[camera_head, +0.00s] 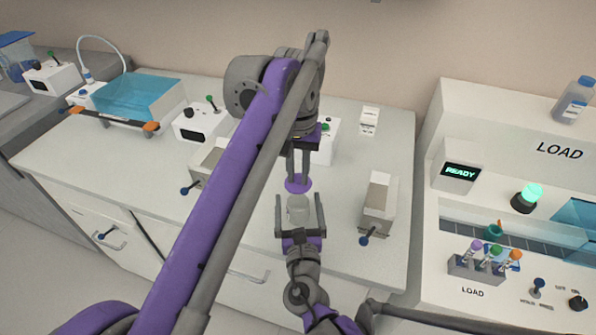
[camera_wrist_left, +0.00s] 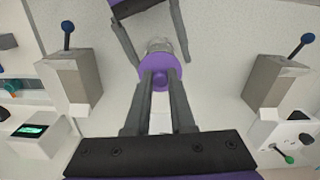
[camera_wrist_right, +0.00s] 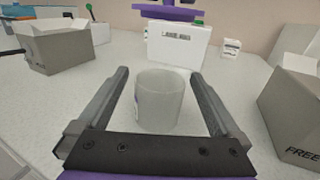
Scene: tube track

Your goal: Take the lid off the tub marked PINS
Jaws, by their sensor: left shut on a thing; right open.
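The tub (camera_head: 298,210) is a small pale, translucent cup standing upright on the white counter; it also shows in the right wrist view (camera_wrist_right: 158,102). Part of a label shows at its left edge, but I cannot read it. The purple lid (camera_head: 298,184) is off the tub, held above it with a gap; it also shows in the left wrist view (camera_wrist_left: 159,72). My left gripper (camera_head: 298,178) points down and is shut on the lid. My right gripper (camera_wrist_right: 159,72) is open, with one finger on each side of the tub and gaps between.
Grey boxes with blue-knobbed levers stand left (camera_wrist_right: 58,46) and right (camera_head: 377,208) of the tub. A white labelled box (camera_wrist_right: 172,45) stands behind it. The LOAD station (camera_head: 470,205) with a tube rack (camera_head: 476,268) is at the right.

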